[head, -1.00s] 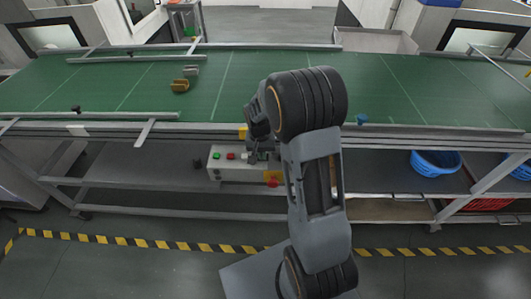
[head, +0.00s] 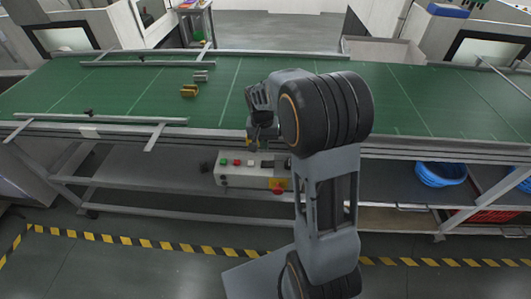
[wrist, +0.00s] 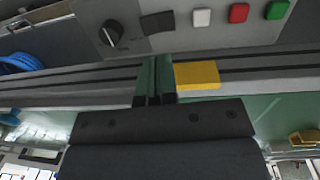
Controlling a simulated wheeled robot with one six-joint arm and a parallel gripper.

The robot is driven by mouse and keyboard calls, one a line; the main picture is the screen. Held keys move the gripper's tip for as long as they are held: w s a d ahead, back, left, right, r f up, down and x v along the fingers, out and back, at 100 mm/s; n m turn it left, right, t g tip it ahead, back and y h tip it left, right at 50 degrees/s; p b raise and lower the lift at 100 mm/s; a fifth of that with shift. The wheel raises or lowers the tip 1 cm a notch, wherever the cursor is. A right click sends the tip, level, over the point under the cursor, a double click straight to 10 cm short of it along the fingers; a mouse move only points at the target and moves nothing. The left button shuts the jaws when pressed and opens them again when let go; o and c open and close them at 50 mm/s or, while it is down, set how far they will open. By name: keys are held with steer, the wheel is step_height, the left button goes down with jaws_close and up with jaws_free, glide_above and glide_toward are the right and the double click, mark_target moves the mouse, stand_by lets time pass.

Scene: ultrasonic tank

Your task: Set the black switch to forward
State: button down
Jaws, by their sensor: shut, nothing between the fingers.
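The black switch (wrist: 112,33) is a round knob with a pale pointer line, on the grey panel at the top of the wrist view. Its printed labels are too small to read. In the head view I cannot make out the knob on the control box (head: 232,181). My gripper (wrist: 155,62) is shut and empty. In the wrist view its fingertips lie below and right of the knob, apart from it. In the head view my gripper (head: 260,143) is at the conveyor's front edge, just above the box.
White (wrist: 202,18), red (wrist: 238,13) and green (wrist: 277,9) buttons sit beside the knob. A yellow block (wrist: 197,75) is close to my fingers. The green conveyor (head: 150,85) carries small parts (head: 189,91).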

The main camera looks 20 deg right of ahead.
step_height(320, 180, up, 5)
glide_above(271, 163)
steer(key=a, duration=0.3)
steer(key=shift+w+d+f, duration=0.1)
steer(key=shift+w+d, duration=0.05)
steer(key=shift+w, duration=0.15)
steer(key=shift+f+b, duration=0.1)
steer(key=shift+b, duration=0.2)
steer(key=shift+w+d+r+h+b, duration=0.2)
steer(key=shift+d+h+b, duration=0.2)
steer(key=shift+b, duration=0.7)
steer(key=shift+f, duration=0.1)
steer(key=f, duration=0.4)
steer(key=d+f+p, duration=0.1)
steer(key=f, duration=0.4)
steer(key=s+f, duration=0.1)
steer(key=f, duration=0.3)
steer(key=shift+d+f, duration=0.3)
steer(key=shift+f, duration=0.05)
steer(key=shift+a, duration=0.1)
